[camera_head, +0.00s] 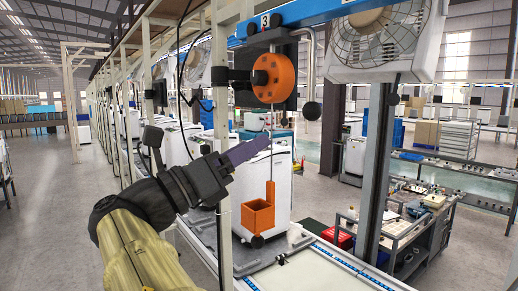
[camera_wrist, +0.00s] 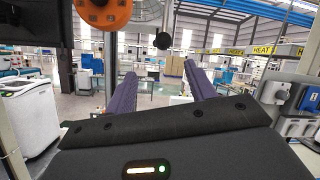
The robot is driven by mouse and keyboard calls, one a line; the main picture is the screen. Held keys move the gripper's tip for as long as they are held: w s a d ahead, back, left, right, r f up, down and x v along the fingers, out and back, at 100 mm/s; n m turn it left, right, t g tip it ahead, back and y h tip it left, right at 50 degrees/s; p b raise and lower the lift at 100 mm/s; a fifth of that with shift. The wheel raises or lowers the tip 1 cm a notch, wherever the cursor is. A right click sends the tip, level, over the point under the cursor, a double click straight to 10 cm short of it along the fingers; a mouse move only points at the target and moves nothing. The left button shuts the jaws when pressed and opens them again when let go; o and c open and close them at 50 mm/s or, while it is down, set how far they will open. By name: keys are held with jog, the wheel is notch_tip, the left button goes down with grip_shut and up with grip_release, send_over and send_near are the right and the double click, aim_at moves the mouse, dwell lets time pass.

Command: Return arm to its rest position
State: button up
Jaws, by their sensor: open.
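My arm (camera_head: 150,208) reaches up from the lower left of the head view, its yellow lower part and dark wrist showing. My gripper (camera_head: 262,145) has purple fingers and points right, in front of a white appliance (camera_head: 300,205). In the head view the fingers overlap, so the gap between them is hidden. In the wrist view my gripper (camera_wrist: 158,80) has two purple fingers spread apart with nothing between them.
An orange reel (camera_head: 273,78) hangs above the gripper, and an orange bin (camera_head: 259,216) hangs below it. A metal post (camera_head: 222,130) stands close by the wrist. A tool cart (camera_head: 395,230) stands at right. Open floor (camera_head: 70,220) lies at left.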

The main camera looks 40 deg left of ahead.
dwell(0.5)
jog(key=w+d+f+m+g+b, duration=0.1)
jog(key=w+d+f+m+g, duration=0.25)
jog(key=w+d+f, duration=0.6)
jog(key=w+d+f+m+g+b, duration=0.15)
jog(key=w+d+f+g, duration=0.35)
jog(key=w+f, duration=0.65)
jog(key=d+f+m+g+y, duration=0.1)
jog(key=d+f+m+g, duration=0.5)
jog(key=d+f, duration=0.95)
jog(key=s+d+f+m+g+y+b, duration=0.2)
jog(key=s+d+f+m+g+y, duration=0.2)
jog(key=s+d+f+m, duration=1.3)
jog(key=d+m+y, duration=0.1)
jog(key=m, duration=0.7)
jog(key=shift+s+b, duration=0.2)
jog(key=shift+b, duration=0.1)
jog(key=shift+f, duration=0.1)
jog(key=shift+c, duration=0.2)
